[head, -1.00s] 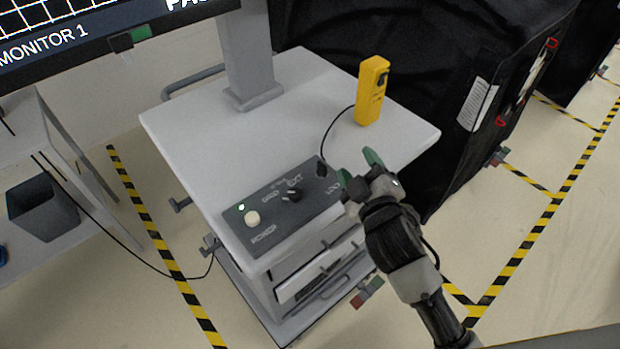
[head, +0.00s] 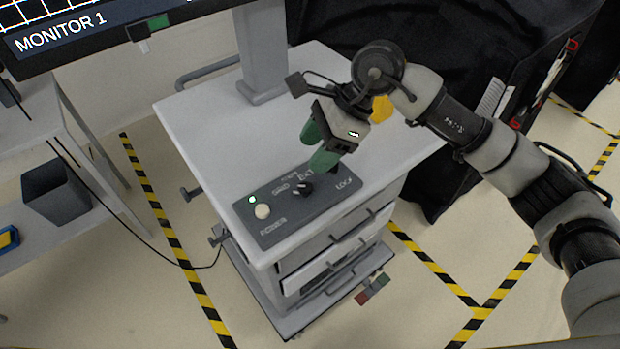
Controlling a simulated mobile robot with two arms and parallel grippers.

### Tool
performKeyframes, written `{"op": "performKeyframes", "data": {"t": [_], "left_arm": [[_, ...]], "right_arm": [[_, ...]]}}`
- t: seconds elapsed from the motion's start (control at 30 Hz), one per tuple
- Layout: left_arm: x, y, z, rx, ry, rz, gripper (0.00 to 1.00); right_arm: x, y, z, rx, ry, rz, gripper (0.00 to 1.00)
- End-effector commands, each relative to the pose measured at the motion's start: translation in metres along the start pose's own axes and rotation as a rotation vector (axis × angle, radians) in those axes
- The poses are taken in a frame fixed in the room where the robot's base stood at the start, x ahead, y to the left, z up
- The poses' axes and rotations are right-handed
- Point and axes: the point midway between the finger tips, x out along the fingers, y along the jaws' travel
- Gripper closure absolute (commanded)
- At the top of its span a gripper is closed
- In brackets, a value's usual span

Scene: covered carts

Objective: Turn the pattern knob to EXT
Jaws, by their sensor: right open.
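The dark control panel (head: 283,218) lies on the front of the grey cart top. Its small black pattern knob (head: 303,189) stands between the GRID and EXT labels and the panel's right part. The knob has a pale mark, too small to tell which label it points at. My right gripper (head: 318,146) has green fingertips and is open and empty. It is above and just behind the knob in the picture, apart from it, partly covering the panel's back right part. My left gripper is out of view.
A pale button (head: 262,211) and a lit green lamp (head: 252,200) sit left of the knob. The monitor post (head: 262,55) rises at the cart's back. A yellow handheld device (head: 382,108) is mostly hidden behind my right gripper. A black cover hangs behind the cart.

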Motion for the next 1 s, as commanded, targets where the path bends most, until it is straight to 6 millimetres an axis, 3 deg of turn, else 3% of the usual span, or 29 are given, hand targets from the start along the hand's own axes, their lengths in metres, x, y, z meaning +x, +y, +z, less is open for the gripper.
{"op": "performKeyframes", "data": {"t": [0.1,0.23,0.7,1.0], "left_arm": [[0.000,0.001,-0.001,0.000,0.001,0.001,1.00],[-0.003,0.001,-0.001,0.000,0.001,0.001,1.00],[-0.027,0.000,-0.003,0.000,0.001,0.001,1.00],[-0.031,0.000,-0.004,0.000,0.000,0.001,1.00]], "right_arm": [[-0.013,-0.006,-0.018,-0.020,0.139,-0.010,0.43],[-0.011,-0.007,-0.024,-0.023,0.178,-0.008,0.43],[0.067,-0.007,-0.036,-0.022,0.171,-0.004,0.43],[0.090,-0.008,-0.041,-0.023,0.171,-0.009,0.43]]}}
